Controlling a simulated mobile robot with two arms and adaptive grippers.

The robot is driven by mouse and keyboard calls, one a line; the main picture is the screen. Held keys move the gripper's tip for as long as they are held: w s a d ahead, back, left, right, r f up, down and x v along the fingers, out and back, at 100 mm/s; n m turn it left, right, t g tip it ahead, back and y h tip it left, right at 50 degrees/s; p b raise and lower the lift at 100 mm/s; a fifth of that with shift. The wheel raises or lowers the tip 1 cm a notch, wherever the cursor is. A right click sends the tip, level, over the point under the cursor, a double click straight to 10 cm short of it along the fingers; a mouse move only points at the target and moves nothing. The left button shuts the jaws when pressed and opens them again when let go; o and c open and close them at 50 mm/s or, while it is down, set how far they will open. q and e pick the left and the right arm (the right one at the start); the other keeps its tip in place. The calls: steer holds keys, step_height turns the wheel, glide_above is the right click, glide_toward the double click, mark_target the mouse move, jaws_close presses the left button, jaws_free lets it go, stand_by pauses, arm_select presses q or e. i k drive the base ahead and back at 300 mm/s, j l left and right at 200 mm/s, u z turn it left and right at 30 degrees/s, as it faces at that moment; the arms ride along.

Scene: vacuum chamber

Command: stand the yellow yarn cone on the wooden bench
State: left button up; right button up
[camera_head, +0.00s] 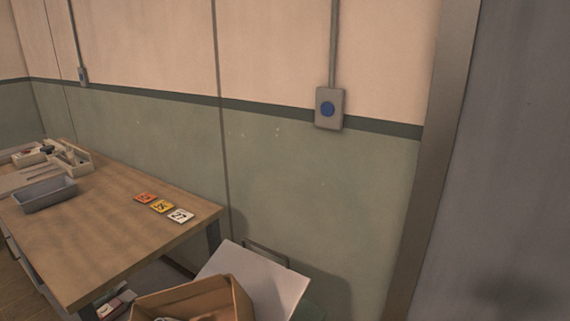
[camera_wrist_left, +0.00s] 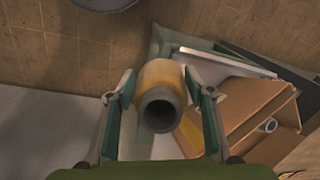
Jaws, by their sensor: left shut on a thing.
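The yellow yarn cone (camera_wrist_left: 161,74) is in the left wrist view, with the open end of its grey core tube facing the camera. My left gripper (camera_wrist_left: 158,88) is shut on the cone, one finger on each side of it. Neither the cone nor a gripper shows in the head view. The wooden bench (camera_head: 105,234) stands at the left in the head view, its near part bare. My right gripper is in neither view.
On the bench lie a grey tray (camera_head: 45,194), an organizer (camera_head: 70,158) and orange, yellow and white cards (camera_head: 162,206). An open cardboard box (camera_head: 190,301) and a pale panel (camera_head: 258,279) are right of the bench. The box also shows in the wrist view (camera_wrist_left: 245,105).

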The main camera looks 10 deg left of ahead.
mark_target(102, 248)
steer(key=k+j, duration=0.1)
steer(key=j, duration=1.25)
steer(key=k+j, duration=0.15)
steer(key=j, duration=1.2)
steer(key=k, duration=0.05)
